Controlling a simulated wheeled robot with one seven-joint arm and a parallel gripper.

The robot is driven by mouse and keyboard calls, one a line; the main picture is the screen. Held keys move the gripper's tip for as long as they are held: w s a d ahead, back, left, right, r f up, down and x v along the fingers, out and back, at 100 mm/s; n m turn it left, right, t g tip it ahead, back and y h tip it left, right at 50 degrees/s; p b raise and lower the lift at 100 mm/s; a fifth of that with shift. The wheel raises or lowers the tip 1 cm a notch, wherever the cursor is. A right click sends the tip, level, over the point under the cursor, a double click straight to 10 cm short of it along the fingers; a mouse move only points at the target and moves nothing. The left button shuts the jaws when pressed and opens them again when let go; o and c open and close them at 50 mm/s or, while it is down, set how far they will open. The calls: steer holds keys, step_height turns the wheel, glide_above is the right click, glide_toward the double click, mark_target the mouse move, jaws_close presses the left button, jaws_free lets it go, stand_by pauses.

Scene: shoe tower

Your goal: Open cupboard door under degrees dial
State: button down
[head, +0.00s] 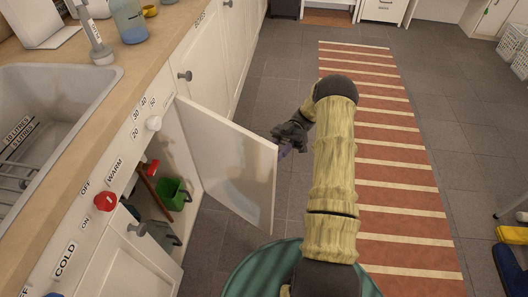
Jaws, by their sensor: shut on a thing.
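The degrees dial (153,123) is a white knob on the counter front, with the numbers 20 to 50 around it. The white cupboard door (228,160) below it stands wide open, swung out over the floor on its far-side hinge. I see its inner face. My gripper (284,146) is at the door's free edge, on its outer side, shut on the door. The exact hold, on handle or edge, is hidden behind the door.
Inside the cupboard are a green bucket (174,193) and a red-handled tool (152,168). The sink (60,85) and a red dial (105,201) are at the left. A striped rug (400,210) lies at right on clear floor; yellow and blue objects lie at the right edge.

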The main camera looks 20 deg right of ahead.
steer(key=shift+w+d, duration=0.1)
stand_by(0.3)
steer(key=c, duration=1)
jaws_free()
steer(key=shift+c, duration=0.2)
